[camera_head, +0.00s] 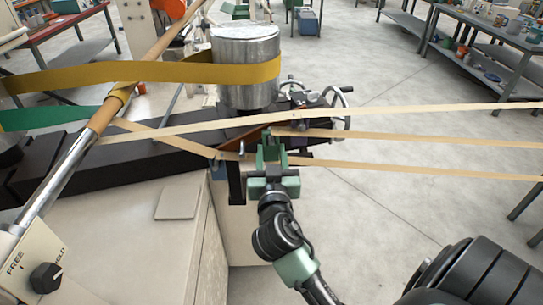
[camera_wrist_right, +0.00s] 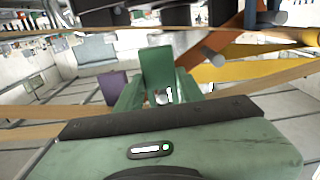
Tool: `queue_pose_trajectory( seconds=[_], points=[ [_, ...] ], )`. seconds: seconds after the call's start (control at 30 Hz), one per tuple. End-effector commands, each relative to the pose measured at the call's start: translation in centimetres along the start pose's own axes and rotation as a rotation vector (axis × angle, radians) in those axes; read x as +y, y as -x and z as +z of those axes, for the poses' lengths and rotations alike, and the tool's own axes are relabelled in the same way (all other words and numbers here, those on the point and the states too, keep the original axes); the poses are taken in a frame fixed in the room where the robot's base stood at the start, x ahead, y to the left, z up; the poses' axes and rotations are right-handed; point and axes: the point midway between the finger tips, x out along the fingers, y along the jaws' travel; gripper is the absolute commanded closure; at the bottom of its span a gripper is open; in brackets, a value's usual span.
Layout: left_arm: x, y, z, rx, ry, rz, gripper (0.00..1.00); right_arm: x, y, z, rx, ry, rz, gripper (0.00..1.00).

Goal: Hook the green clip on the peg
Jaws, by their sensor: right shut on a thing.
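My right gripper (camera_head: 271,158) is at the middle of the head view, just below the steel drum, its fingers pointing away from me. In the right wrist view, the fingers (camera_wrist_right: 158,96) are shut on a green block that looks like the green clip (camera_wrist_right: 157,70). In the head view the clip is hard to tell from the green fingers. A grey round peg (camera_wrist_right: 213,57) sticks out to the right of the clip in the wrist view, apart from it in the picture. I cannot tell the depth between them. My left gripper is not in view.
A steel drum (camera_head: 245,65) stands behind the gripper with a yellow band (camera_head: 200,73) around it. Several tan strips (camera_head: 420,113) cross to the right. A tan roller (camera_head: 150,60) slants at the left above a control box (camera_head: 30,265). Open floor (camera_head: 390,205) lies right.

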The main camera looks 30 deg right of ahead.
Motion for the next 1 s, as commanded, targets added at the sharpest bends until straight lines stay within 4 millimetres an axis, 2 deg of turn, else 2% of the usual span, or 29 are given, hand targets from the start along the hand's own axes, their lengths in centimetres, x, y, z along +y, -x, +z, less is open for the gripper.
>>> queue_pose_trajectory(
  seconds=[0.17,0.4,1.0],
  points=[
    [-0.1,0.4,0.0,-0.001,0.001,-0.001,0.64,0.0,-1.1,-0.1,0.001,0.002,0.001,1.00],
    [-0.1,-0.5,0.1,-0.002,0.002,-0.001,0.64,0.0,-2.1,0.7,0.000,-0.002,0.001,1.00],
    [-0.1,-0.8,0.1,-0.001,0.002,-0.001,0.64,0.0,-2.3,0.8,0.000,-0.001,0.000,1.00]
  ],
)
